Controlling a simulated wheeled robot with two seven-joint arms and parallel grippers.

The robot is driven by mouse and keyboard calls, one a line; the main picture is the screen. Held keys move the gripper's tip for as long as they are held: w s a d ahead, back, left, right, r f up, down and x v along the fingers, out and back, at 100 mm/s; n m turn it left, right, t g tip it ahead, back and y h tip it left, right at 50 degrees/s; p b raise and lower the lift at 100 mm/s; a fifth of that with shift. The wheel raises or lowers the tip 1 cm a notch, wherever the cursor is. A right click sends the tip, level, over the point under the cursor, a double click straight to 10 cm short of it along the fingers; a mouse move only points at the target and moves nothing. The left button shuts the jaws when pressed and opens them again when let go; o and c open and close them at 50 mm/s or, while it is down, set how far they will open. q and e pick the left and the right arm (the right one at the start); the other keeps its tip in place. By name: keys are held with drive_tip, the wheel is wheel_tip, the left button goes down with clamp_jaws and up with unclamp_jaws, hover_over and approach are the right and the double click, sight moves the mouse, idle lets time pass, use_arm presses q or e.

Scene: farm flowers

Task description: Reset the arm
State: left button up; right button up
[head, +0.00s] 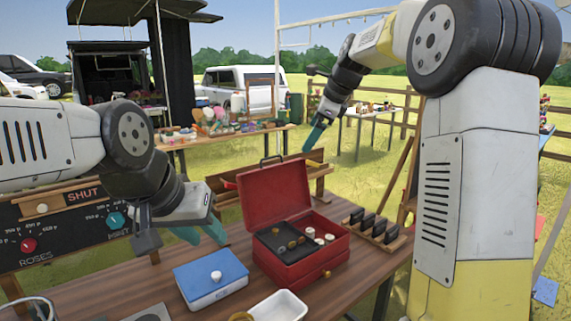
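My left arm comes in from the left, and my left gripper (200,234) hangs above the wooden table, behind the blue box. Its two teal fingertips show a gap, with nothing seen between them. My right arm rises at the right and bends inward at the top. My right gripper (315,137) points down in the air, beyond and above the red toolbox. Only one teal finger shape shows clearly there, so its opening cannot be told. I see nothing held in it.
The table (225,306) carries an open red toolbox (297,266) with small items, a blue box (205,283) with a white knob, a white tray (281,305) and a rack of dark pieces (375,228). A dial panel (65,240) marked SHUT stands at left.

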drive_tip(key=s+d+f+n, duration=0.1)
drive_tip(key=s+d+n, duration=0.3)
drive_tip(key=s, duration=0.6)
drive_tip(key=s+d+n, duration=0.1)
drive_tip(key=s+n, duration=0.6)
drive_tip(key=s, duration=0.2)
drive_tip(key=s+f+n+h, duration=0.1)
drive_tip(key=s+f+n, duration=0.3)
drive_tip(key=s, duration=0.3)
drive_tip(key=s+d+f+n+h, duration=0.1)
drive_tip(key=s+f+n, duration=0.4)
drive_tip(key=s, duration=0.3)
drive_tip(key=shift+s+d+n+t, duration=0.25)
drive_tip(key=shift+n+t, duration=0.05)
drive_tip(key=shift+n, duration=0.1)
drive_tip(key=shift+w, duration=0.15)
